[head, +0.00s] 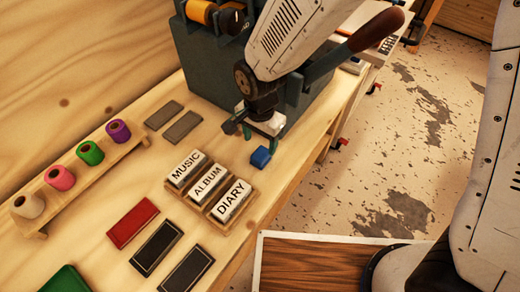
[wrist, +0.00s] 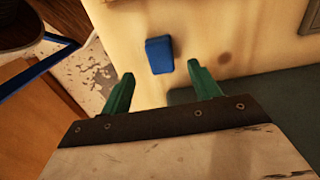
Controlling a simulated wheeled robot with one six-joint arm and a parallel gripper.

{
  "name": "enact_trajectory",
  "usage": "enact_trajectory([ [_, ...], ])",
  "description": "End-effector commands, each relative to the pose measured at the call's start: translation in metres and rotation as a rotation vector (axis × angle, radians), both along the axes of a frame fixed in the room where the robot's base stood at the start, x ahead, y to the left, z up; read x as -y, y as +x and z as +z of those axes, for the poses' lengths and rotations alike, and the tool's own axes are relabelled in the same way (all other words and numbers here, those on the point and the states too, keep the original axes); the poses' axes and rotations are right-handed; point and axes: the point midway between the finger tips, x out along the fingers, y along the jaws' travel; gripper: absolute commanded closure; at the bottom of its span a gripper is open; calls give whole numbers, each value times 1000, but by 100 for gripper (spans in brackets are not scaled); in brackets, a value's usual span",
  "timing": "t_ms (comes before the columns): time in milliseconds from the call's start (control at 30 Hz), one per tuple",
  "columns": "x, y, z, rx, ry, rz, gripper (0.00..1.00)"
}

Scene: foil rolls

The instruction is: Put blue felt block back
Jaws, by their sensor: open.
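The blue felt block (head: 260,157) lies on the wooden bench, between the label tray and the dark green machine. It also shows in the wrist view (wrist: 159,55), beyond and between my fingertips. My gripper (head: 264,124) is above the bench, just behind the block in the head view. In the wrist view my gripper (wrist: 165,82) has its two green fingers wide apart with nothing between them. The block is apart from both fingers.
A wooden tray (head: 215,219) holds blocks marked MUSIC, ALBUM and DIARY. The dark green machine (head: 200,62) stands behind. A rack (head: 88,178) of coloured foil rolls is at left. Red and black pieces (head: 132,222) lie in front. The bench's right edge is close to the block.

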Motion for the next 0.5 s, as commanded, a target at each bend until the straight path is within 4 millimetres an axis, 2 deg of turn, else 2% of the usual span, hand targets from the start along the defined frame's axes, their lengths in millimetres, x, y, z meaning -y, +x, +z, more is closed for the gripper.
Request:
enact_trajectory([
  [33, -1, 1, 12, 3, 3, 0, 38],
  [200, 0, 0, 37, 2, 1, 0, 38],
  [500, 0, 0, 48, -1, -1, 0, 38],
])
